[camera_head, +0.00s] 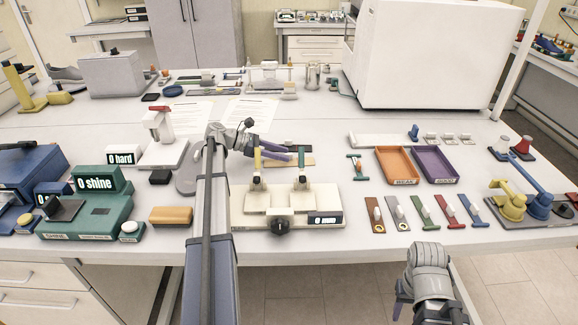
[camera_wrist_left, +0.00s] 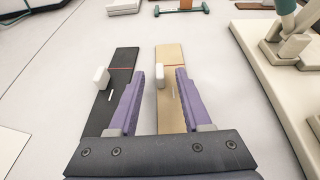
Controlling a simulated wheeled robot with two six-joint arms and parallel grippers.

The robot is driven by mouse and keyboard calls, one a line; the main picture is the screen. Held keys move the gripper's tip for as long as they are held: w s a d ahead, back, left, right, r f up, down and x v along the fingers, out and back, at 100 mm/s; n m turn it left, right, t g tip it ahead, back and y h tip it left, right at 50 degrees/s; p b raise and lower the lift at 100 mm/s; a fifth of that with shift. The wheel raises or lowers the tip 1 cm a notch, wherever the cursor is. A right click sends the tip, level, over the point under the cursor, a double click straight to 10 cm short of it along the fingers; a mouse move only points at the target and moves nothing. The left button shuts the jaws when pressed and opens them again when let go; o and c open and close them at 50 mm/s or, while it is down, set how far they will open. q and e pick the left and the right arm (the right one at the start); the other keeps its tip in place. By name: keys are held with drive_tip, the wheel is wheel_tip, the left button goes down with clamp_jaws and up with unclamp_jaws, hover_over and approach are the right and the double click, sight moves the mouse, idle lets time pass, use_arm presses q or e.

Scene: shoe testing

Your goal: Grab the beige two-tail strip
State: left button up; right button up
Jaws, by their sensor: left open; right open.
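My right gripper (camera_head: 404,292) is open and empty beyond the table's front edge.
A cream fixture (camera_head: 335,200) stands close to the strips, right of them in the wrist view. A green-ended frame (camera_wrist_left: 182,9) lies beyond. An orange tray (camera_head: 398,166) and a purple tray (camera_head: 434,164) lie to the right, with several small coloured strips in front.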

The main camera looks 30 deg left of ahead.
use_arm(q)
drive_tip(key=shift+w+d+f, duration=0.2)
drive_tip(key=shift+w+d, duration=0.15)
drive_tip(key=shift+d, duration=0.1)
drive_tip(key=shift+c, duration=0.3)
clamp_jaws()
